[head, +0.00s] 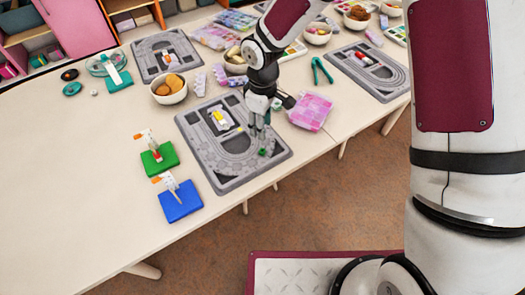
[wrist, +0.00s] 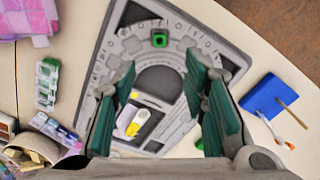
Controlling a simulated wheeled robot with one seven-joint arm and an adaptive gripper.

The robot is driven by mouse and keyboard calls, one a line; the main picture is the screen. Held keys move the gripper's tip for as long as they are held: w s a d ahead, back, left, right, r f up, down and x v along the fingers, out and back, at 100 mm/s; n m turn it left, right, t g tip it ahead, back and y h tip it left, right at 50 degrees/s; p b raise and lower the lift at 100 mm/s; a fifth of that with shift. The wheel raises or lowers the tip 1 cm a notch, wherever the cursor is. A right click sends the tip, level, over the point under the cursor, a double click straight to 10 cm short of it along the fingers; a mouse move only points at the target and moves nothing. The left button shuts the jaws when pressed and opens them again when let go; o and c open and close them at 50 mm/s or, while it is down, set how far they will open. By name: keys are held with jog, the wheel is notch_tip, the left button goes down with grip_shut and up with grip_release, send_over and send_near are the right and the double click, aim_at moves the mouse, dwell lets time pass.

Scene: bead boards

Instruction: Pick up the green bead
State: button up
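The green bead (head: 262,152) is small and sits on the grey bead board (head: 212,165) near its front edge, right of the middle. In the wrist view the bead (wrist: 159,39) looks like a green block with a dark hole, near the top of the board (wrist: 98,62). My gripper (head: 260,130) is above the board, pointing down. In the wrist view my gripper (wrist: 162,72) is open, with green-padded fingers spread apart and nothing between them. The bead lies beyond the fingertips in that view, apart from them.
A yellow and white item (head: 221,120) lies in the board's tray. Bowls and other boards are behind. The table's left side is clear.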

aim_at(262, 148)
notch_tip(262, 148, down, 12)
jog(key=shift+r+p, duration=0.1)
jog(key=shift+p, duration=0.5)
jog(key=c, duration=0.8)
